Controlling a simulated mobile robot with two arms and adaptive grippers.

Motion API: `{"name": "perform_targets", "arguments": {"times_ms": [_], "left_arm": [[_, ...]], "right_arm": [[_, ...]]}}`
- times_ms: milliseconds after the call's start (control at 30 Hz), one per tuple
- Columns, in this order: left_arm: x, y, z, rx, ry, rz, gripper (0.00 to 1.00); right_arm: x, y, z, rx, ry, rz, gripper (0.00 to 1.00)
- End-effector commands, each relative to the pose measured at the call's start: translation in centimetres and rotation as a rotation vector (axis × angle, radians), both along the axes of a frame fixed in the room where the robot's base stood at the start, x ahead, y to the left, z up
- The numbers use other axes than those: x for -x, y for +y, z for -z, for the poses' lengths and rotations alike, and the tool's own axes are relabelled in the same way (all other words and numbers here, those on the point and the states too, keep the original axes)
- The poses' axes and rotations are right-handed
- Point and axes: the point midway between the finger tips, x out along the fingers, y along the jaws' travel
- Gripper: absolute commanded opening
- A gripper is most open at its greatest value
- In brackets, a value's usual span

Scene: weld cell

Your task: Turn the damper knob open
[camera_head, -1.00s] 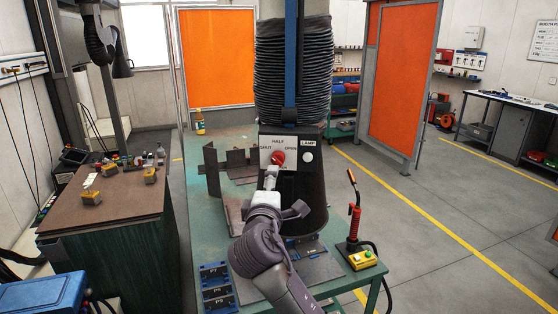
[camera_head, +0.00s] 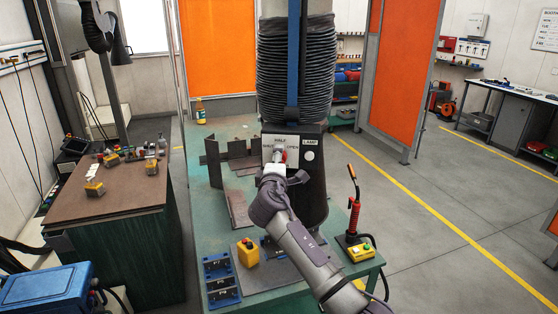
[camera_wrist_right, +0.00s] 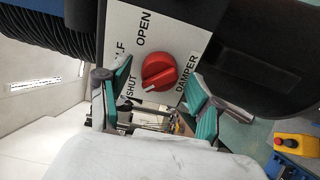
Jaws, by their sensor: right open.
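The red damper knob (camera_wrist_right: 158,72) sits on a white label plate (camera_wrist_right: 185,45) marked SHUT, HALF and OPEN. A pale mark on its ridge appears to point toward SHUT. In the head view the knob (camera_head: 284,156) is mostly hidden behind my right gripper (camera_head: 274,165), which is at the front of the dark hood panel. In the right wrist view my right gripper (camera_wrist_right: 160,97) is open, its green-padded fingers on either side of the knob in the picture. I see no clear contact with the knob. My left gripper is not in view.
A LAMP button (camera_head: 309,156) sits right of the plate. Ribbed black ducting (camera_head: 295,70) rises above the hood.

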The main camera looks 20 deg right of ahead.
Motion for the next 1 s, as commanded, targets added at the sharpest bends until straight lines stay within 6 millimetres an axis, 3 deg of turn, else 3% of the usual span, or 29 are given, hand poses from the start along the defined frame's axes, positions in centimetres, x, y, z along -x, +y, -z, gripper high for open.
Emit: {"name": "perform_targets", "arguments": {"times_ms": [133, 500, 767, 1000], "left_arm": [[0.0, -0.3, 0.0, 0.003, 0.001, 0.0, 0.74], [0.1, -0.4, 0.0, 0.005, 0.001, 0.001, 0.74], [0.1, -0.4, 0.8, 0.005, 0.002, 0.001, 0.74], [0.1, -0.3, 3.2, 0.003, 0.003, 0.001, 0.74]], "right_arm": [[0.0, 0.0, 0.0, 0.0, 0.0, 0.0, 0.63], [0.0, 0.0, 0.1, 0.0, 0.001, 0.0, 0.05], [0.0, 0.1, 0.3, -0.028, -0.01, -0.001, 0.05], [0.0, 0.1, 0.7, -0.145, -0.062, 0.0, 0.05]]}}
